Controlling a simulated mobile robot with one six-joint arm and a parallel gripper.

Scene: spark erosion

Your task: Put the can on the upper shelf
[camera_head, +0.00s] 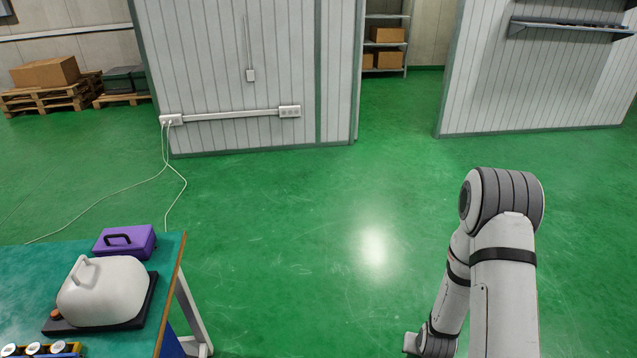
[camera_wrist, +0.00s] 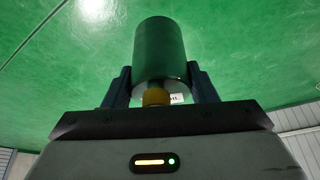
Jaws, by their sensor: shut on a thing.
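The can is a dark green cylinder (camera_wrist: 160,48) in the wrist view, with a yellow-brown neck or cap and a small white label at its near end. My gripper (camera_wrist: 160,72) is shut on it, one dark finger on each side. Only green floor shows behind the can. In the head view my arm is folded at the lower right, and neither the can nor the gripper fingers can be made out. A wall shelf (camera_head: 570,27) hangs on the panel at the upper right. A shelving rack (camera_head: 405,40) with cardboard boxes stands at the back.
A teal-topped table (camera_head: 150,310) at the lower left holds a purple case (camera_head: 125,241), a white domed cover (camera_head: 103,290) and several small jars. Cables run from a socket on the middle panel (camera_head: 250,75). Pallets (camera_head: 48,97) stand at the back left. The green floor between is open.

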